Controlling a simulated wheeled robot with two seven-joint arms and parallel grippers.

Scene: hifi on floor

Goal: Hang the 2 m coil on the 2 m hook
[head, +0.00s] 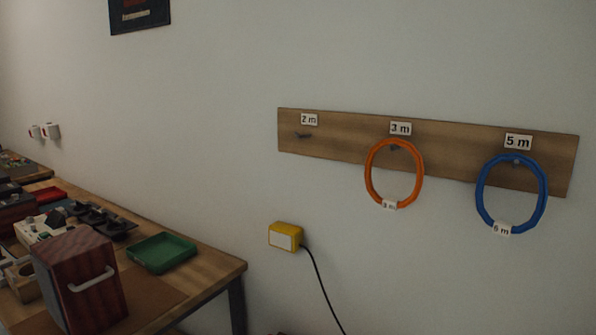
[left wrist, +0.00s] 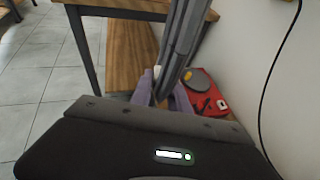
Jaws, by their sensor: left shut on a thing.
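The 2 m hook (head: 303,135) is a small dark peg at the left end of a wooden board (head: 345,150), under a "2 m" label (head: 309,119). It is bare. In the left wrist view my left gripper (left wrist: 165,95) is shut, with pale purple fingers, on a long grey double strand (left wrist: 186,40). This looks like the coil seen nearly edge-on; its own label is not readable. The coil and my left gripper are out of the head view. My right gripper is in neither view.
An orange coil (head: 369,175) hangs on the 3 m hook and a blue coil (head: 480,195) on the 5 m hook. Below are a yellow box (head: 285,236) with a black cable and a cluttered workbench (head: 215,270). A red device (left wrist: 208,100) lies low near the wall.

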